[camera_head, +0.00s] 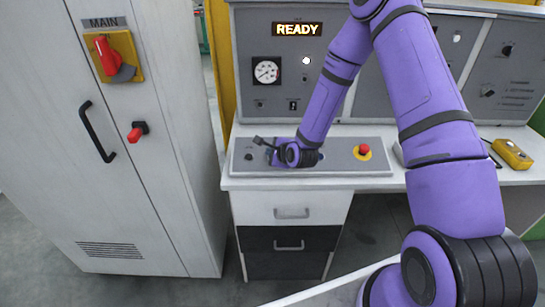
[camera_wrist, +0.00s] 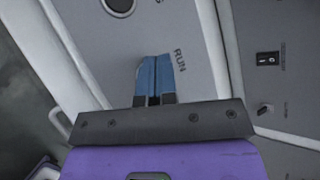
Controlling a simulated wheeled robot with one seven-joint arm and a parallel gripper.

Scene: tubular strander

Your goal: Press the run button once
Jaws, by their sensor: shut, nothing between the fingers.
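The label RUN (camera_wrist: 181,60) shows on the grey sloped desk panel in the wrist view, right beside my fingertips. The run button itself is not visible; my fingers cover the panel beside the label. My gripper (camera_wrist: 154,80) has its two blue fingers together with nothing between them. In the head view my gripper (camera_head: 271,157) is low over the left part of the desk panel (camera_head: 333,168). I cannot tell whether the fingertips touch anything. A lit READY sign (camera_head: 297,30) shows on the upright panel.
A dark round control (camera_head: 248,156) sits left of my gripper on the desk panel. A red mushroom button (camera_head: 364,150) on a yellow base is to the right. A cabinet with a red MAIN switch (camera_head: 108,57) stands left. A yellow handheld box (camera_head: 512,154) lies right.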

